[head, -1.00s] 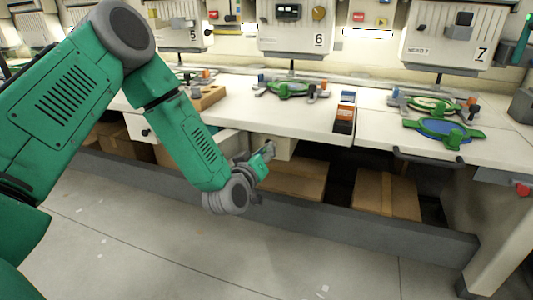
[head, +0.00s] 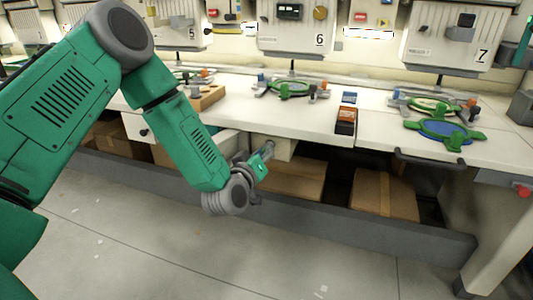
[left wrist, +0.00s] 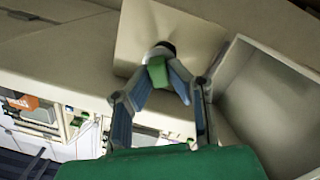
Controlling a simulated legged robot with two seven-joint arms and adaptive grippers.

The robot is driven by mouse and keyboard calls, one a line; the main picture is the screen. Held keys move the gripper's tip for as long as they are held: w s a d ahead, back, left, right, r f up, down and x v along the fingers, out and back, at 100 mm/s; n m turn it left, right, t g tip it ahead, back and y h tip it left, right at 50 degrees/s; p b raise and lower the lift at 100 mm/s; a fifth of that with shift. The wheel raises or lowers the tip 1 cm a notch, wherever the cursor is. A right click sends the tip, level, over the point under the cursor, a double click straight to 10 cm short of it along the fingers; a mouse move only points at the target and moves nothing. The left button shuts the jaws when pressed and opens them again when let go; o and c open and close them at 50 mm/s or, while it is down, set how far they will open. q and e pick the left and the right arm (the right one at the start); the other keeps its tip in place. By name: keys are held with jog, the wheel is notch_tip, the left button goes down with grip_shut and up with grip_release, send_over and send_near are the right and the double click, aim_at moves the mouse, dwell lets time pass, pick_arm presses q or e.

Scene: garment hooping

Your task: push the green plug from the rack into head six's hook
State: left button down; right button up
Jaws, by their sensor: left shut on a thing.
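My left gripper (head: 263,156) is below the front edge of the table, in front of a pale box-like part under the tabletop. In the left wrist view its two fingers (left wrist: 160,82) close on a small green piece with a dark and white end, which looks like the green plug (left wrist: 157,72). Head six (head: 296,25) is the white machine head marked 6 at the back. A green hoop (head: 290,88) sits on the arms below it. I cannot make out its hook at this size. A wooden block (head: 208,97), perhaps the rack, stands left on the table. My right gripper is out of view.
Head seven (head: 445,35) stands to the right, with green hoops (head: 445,132) on the table (head: 385,130) before it. An orange-and-black case (head: 346,120) lies near the front edge. Cardboard boxes (head: 385,193) stand underneath.

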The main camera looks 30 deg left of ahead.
pick_arm(q)
jog(key=shift+a+f, duration=0.35)
jog(key=shift+a, duration=0.4)
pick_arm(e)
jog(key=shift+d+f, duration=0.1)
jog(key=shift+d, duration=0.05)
pick_arm(q)
jog(key=shift+d+r, duration=0.1)
jog(key=shift+d, duration=0.1)
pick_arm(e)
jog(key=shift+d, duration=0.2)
pick_arm(q)
jog(key=shift+d, duration=0.1)
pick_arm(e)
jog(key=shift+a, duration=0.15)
pick_arm(q)
jog(key=shift+d+r, duration=0.1)
jog(key=shift+d, duration=0.05)
jog(key=shift+w+a, duration=0.2)
jog(key=shift+w, duration=1)
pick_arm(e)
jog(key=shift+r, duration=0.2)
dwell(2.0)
pick_arm(q)
jog(key=shift+w+r, duration=0.1)
jog(key=shift+w, duration=0.05)
dwell(0.6)
